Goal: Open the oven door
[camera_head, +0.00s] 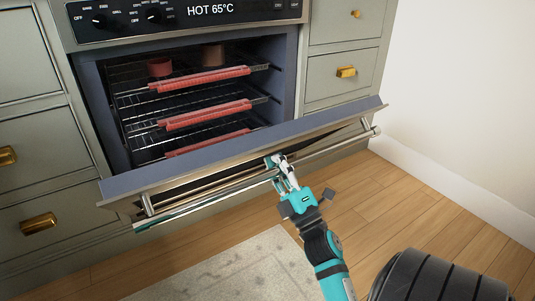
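The oven door (240,146) is partly open, tilted down and outward from its top edge, and the oven cavity (135,120) shows above it. A long metal bar handle (335,147) runs across the door's front. My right gripper (279,172) is at the handle, a little right of its middle, with its fingers closed around the bar. The gripper hides that part of the bar. My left gripper is not in view.
Racks with red front guards (205,114) and two reddish-brown pots (213,55) are inside the oven. The control panel (185,14) reads HOT 65°C. Drawers flank the oven; a white wall (460,90) stands at right. Wooden floor (415,210) and a rug (235,272) lie in front.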

